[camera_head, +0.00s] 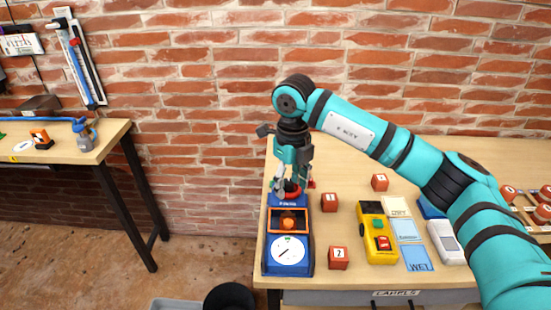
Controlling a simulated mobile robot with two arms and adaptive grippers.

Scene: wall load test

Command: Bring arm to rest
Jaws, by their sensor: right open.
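My right arm (395,150) is teal with black bands and comes in from the right, reaching over the right-hand wooden table. My right gripper (289,187) points down at the table's left part and is open. It is just above the far end of a blue device (288,255) with a white dial, with a red part (291,190) between or right behind its fingers. I cannot tell whether the fingers touch it. My left gripper does not show.
Red numbered blocks (338,258), a yellow meter (379,240), label cards (417,257) and a grey-white device (447,242) lie on the table (350,195). A brick wall (200,100) stands behind. A second bench (104,135) is at left. A black bin (229,297) stands below.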

